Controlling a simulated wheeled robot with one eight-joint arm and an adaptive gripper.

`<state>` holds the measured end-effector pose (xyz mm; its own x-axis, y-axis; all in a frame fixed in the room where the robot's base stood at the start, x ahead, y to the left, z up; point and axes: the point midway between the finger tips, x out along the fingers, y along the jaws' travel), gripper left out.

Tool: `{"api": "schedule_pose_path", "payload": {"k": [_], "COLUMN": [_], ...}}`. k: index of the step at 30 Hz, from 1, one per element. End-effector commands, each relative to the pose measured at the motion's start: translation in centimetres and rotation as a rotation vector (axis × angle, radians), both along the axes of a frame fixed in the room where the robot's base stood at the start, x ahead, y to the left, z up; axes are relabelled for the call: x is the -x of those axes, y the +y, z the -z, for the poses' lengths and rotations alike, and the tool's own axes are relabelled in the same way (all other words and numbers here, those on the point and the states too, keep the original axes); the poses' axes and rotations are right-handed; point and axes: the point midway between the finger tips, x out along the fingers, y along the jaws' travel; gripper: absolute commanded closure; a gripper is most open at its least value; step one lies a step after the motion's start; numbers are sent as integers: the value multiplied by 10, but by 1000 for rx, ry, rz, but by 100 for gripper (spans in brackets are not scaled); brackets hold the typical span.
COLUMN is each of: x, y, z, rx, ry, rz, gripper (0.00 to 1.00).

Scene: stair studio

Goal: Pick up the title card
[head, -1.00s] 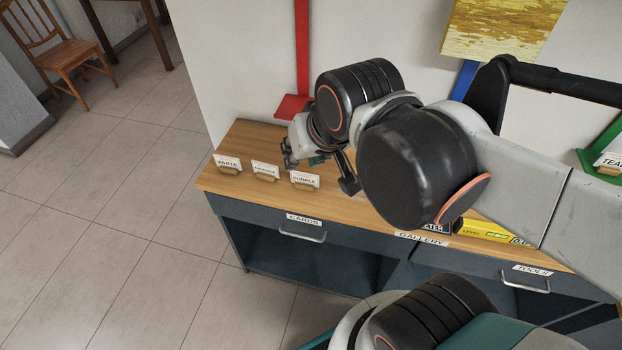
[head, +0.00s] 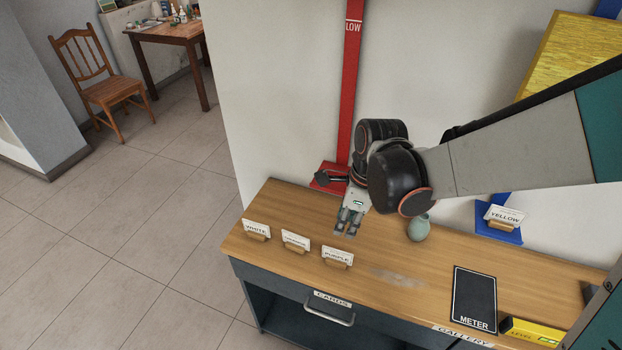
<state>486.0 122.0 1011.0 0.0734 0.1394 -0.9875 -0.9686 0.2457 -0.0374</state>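Several title cards stand in small wooden holders. On the wooden counter top are a WHITE card (head: 256,228), a middle card (head: 295,240) whose word is too small to read surely, and a PURPLE card (head: 338,255). A YELLOW card (head: 505,215) stands on the foot of a blue stand at the right. My gripper (head: 346,233) points down over the counter, behind and slightly right of the PURPLE card. Its two fingertips look apart, with nothing between them. It does not touch any card.
The counter (head: 390,280) also bears a pale green vase (head: 419,228), a black METER panel (head: 474,298) and a yellow LEVEL box (head: 533,332). A red stand (head: 350,90) rises behind my gripper. A CARDS drawer (head: 328,309) is below. Floor at left is clear.

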Motion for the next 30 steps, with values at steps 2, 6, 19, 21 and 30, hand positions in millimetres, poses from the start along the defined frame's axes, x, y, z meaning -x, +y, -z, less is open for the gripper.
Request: {"api": "schedule_pose_path", "payload": {"k": [2, 6, 19, 21, 30], "x": [-3, -3, -7, -7, -8], "y": [5, 8, 17, 18, 18], "z": [7, 18, 89, 94, 114], "rx": [-4, -7, -7, -7, -7], "ry": [23, 40, 39, 39, 38], "rz": [46, 83, 82, 82, 82], "gripper": [72, 72, 72, 72, 72]}}
